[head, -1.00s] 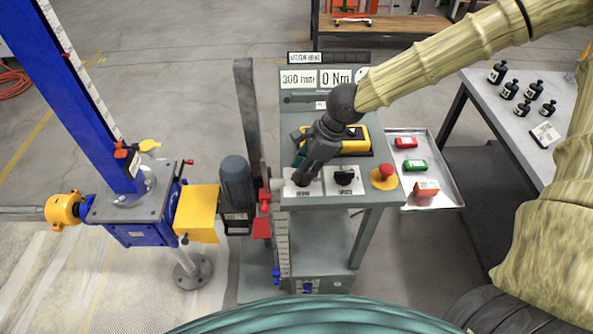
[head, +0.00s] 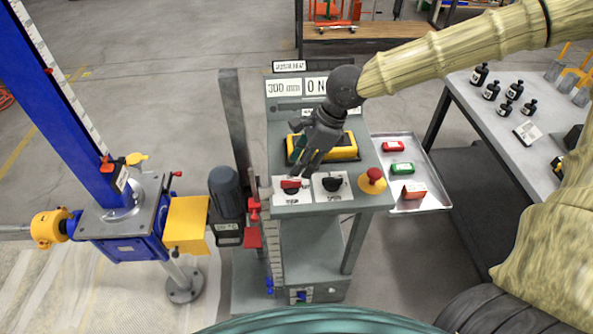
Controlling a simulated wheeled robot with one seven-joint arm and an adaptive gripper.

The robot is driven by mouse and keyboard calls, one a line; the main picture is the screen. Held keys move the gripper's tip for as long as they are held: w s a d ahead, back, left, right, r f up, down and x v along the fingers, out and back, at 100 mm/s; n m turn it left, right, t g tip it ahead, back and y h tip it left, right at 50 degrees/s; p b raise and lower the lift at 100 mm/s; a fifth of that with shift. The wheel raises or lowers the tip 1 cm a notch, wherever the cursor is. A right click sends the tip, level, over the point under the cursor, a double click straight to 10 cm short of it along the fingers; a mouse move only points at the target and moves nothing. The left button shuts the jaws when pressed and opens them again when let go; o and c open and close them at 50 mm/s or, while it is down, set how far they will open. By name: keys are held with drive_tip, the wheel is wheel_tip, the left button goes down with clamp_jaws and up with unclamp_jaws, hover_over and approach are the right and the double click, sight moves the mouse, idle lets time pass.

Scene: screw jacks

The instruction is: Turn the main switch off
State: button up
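A grey control desk (head: 262,138) stands in the middle of the head view. The labels are too small to read, so which one is the main switch is not certain. My gripper (head: 303,171) points down just behind and above the red-handled switch. It appears apart from the handle. Its finger opening is too small to judge.
A red mushroom button on a yellow base (head: 372,180) is at the panel's right. A yellow device (head: 343,148) lies behind my gripper. A metal tray (head: 437,197) holds red and green boxes. A blue screw jack (head: 130,225) and motor (head: 226,188) stand left.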

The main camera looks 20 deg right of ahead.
drive_tip(key=shift+v, duration=2.85)
drive_tip(key=shift+w, duration=0.1)
